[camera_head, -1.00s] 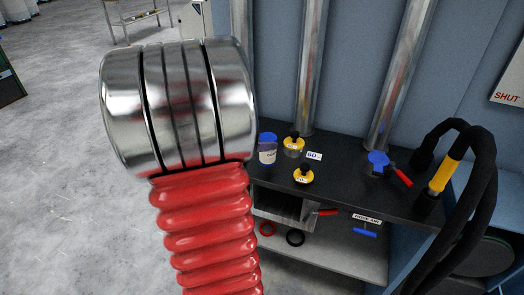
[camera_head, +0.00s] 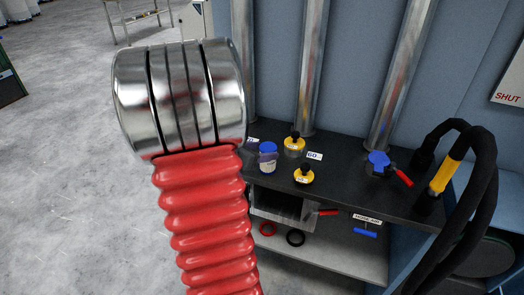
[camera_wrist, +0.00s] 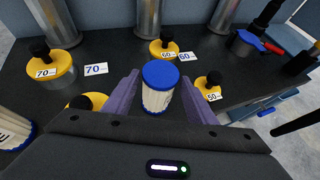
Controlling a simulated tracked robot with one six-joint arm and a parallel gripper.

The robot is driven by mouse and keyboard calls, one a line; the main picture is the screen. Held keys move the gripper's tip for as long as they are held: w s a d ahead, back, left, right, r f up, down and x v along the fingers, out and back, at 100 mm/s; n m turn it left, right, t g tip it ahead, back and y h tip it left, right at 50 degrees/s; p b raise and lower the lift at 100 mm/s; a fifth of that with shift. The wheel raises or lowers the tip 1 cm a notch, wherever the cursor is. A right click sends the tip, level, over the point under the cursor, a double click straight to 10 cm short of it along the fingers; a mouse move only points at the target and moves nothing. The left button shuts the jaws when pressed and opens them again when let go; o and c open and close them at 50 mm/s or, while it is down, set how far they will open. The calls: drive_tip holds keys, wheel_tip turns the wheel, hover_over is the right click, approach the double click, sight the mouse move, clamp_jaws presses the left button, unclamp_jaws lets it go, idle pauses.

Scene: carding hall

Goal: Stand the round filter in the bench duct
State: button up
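The round filter, with a blue cap and white pleated body (camera_wrist: 158,90), stands upright on the dark bench. In the head view it (camera_head: 268,166) is near the front edge, left of the yellow-capped pieces. My gripper (camera_wrist: 162,88) has its two purple fingers on either side of the filter. They look open, with a narrow gap showing on the right side.
Yellow-capped pieces with black knobs stand around the filter, marked 70 (camera_wrist: 48,68), 60 (camera_wrist: 163,48) and 50 (camera_wrist: 208,84). A blue valve with a red lever (camera_head: 378,162) is at the right. Rings and a blue handle (camera_head: 364,232) lie on the lower shelf.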

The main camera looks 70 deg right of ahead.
drive_tip(key=shift+o, duration=1.4)
drive_tip(key=shift+r, duration=0.15)
drive_tip(key=v, duration=1.2)
drive_tip(key=w+a+r+m+t+y, duration=0.1)
drive_tip(key=w+a+m+t+y, duration=0.2)
drive_tip(key=a, duration=1.1)
drive_tip(key=w+a+r+m+t+y, duration=0.2)
drive_tip(key=w+a+m+t+y, duration=0.2)
drive_tip(key=a, duration=1.1)
drive_tip(key=w+a+r+m+t+y, duration=0.1)
drive_tip(key=w+a+m+t+y, duration=0.2)
drive_tip(key=a, duration=1.2)
drive_tip(key=shift+w+r+m+t+y, duration=0.15)
drive_tip(key=shift+w+m+t+y, duration=0.25)
drive_tip(key=shift+w+m+t, duration=0.6)
